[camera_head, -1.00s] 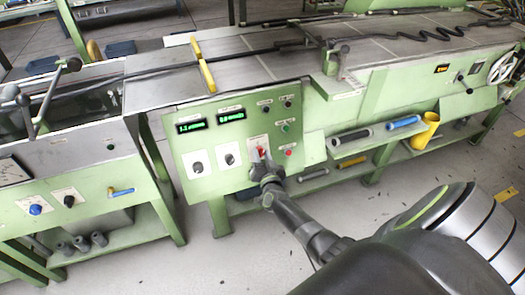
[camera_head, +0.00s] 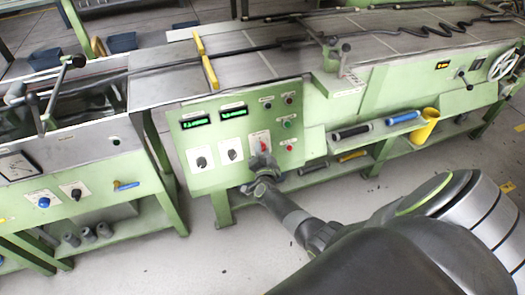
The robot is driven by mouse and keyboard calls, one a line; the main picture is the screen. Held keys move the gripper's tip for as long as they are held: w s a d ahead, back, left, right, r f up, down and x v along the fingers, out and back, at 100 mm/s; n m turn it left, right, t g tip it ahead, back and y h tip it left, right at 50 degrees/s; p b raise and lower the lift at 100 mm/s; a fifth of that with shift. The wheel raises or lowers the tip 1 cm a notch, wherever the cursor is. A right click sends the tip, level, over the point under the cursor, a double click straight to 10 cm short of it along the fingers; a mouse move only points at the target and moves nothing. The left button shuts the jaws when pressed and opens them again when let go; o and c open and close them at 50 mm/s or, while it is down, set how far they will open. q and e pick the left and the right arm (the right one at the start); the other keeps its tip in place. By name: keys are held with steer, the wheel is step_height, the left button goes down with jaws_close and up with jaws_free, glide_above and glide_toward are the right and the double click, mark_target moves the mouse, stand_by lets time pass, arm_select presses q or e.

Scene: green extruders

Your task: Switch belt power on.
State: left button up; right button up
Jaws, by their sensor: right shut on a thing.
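The green control panel (camera_head: 215,172) stands at the front of the bench, with two lit displays, two black knobs on white plates and small buttons. A red switch (camera_head: 263,146) on a light plate sits at the panel's lower right. My right gripper (camera_head: 262,160) reaches up to it from below right and is shut on the switch. Its fingers hide the lower part of the switch, so its exact position is hard to read. My left gripper is not in view.
A red button (camera_head: 289,141) and a green button (camera_head: 287,125) sit close to the right of the switch. A lower shelf holds blue, grey and yellow rollers and a yellow cup (camera_head: 424,126). The floor below the panel is clear.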

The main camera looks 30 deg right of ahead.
steer(key=o, duration=1)
steer(key=shift+c, duration=0.2)
steer(key=p+v, duration=0.1)
steer(key=v, duration=1.6)
steer(key=shift+s+p, duration=0.2)
steer(key=shift+p, duration=0.1)
